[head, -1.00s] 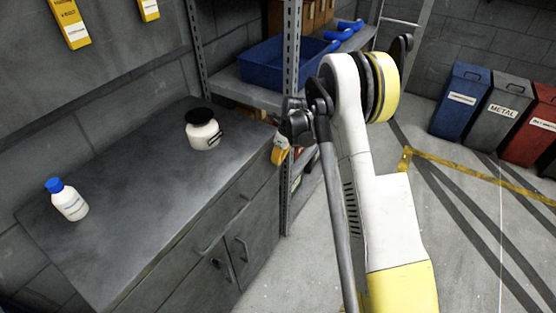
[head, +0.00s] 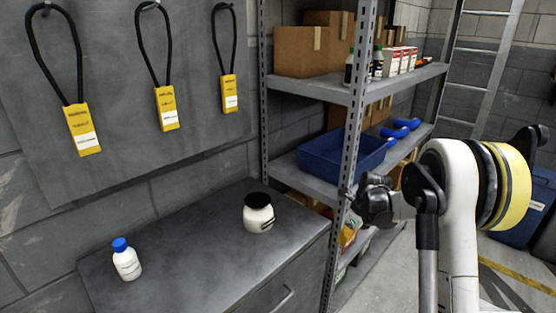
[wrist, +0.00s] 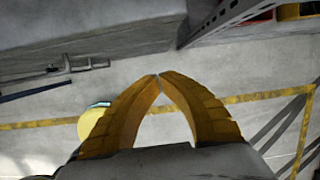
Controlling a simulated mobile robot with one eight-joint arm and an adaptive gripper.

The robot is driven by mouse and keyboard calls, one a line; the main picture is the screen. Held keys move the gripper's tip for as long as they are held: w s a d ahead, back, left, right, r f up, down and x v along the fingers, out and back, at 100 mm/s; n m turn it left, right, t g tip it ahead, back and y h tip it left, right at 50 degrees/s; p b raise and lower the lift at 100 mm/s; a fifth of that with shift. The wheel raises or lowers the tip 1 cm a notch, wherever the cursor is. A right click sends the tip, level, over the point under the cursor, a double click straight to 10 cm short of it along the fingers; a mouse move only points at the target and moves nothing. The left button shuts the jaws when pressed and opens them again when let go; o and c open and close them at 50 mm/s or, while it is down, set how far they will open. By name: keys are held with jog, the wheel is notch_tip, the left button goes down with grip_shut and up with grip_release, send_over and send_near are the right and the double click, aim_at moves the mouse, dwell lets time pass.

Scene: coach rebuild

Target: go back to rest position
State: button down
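My gripper (wrist: 158,77) shows in the wrist view with its two yellow fingers meeting at the tips and nothing between them. Below it in that view is the grey floor. In the head view my arm stands at the right, bent, with its wrist in front of the metal shelf (head: 358,110). The fingers are hard to make out there. The wrist is to the right of the grey cabinet top (head: 190,270), apart from the things standing on it.
A white jar with a black lid (head: 258,215) and a white bottle with a blue cap (head: 127,262) stand upright on the cabinet. The shelf holds a blue bin (head: 335,160) and cardboard boxes (head: 300,52). Yellow tags (head: 84,131) hang on the wall. A ladder (head: 490,50) stands behind.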

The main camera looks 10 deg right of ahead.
jog(key=s+a+r+n+t, duration=0.1)
jog(key=s+a+r+n, duration=0.25)
jog(key=r, duration=0.25)
jog(key=s+a+r+n+h, duration=0.1)
jog(key=s+a+r+n, duration=0.1)
jog(key=s+r+n, duration=0.35)
jog(key=s+a+r+n+t, duration=0.1)
jog(key=s+a+r+n, duration=0.1)
jog(key=s+r+n, duration=0.3)
jog(key=s+a+r+n+t, duration=0.1)
jog(key=s+a+n, duration=0.1)
jog(key=s+n, duration=0.5)
jog(key=s+a+r+n+t, duration=0.1)
jog(key=s+a+n+t, duration=0.1)
jog(key=s+n, duration=0.4)
jog(key=s+a, duration=0.1)
jog(key=s, duration=0.3)
jog(key=shift+r+n+h, duration=0.3)
jog(key=shift+n, duration=0.1)
